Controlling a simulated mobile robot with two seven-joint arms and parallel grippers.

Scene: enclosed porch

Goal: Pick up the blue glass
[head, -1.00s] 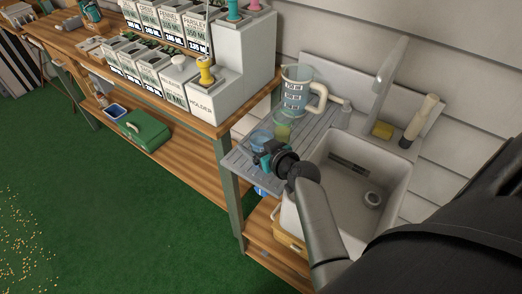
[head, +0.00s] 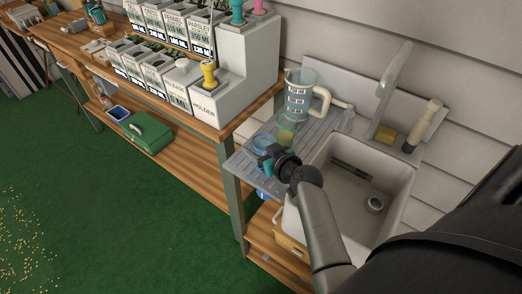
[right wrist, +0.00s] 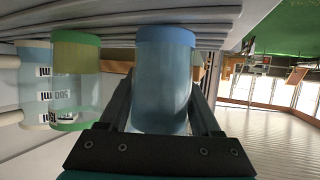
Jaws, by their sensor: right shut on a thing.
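The blue glass (head: 262,141) is on the grey ribbed drainboard (head: 311,134) left of the sink. In the right wrist view the see-through blue glass (right wrist: 163,85) sits between the two dark fingers of my right gripper (right wrist: 163,112), which is shut on it. That picture is turned over, with the drainboard along its top, and the glass's blue end is at or close to the board. In the head view my right gripper (head: 268,158) partly hides the glass. My left gripper is in neither view.
A green glass (head: 286,135) stands close beside the blue one, with a large measuring jug (head: 299,98) behind. The sink basin (head: 360,190) lies to the right, with a tap (head: 390,85). A wooden bench with planters (head: 205,95) is at the left.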

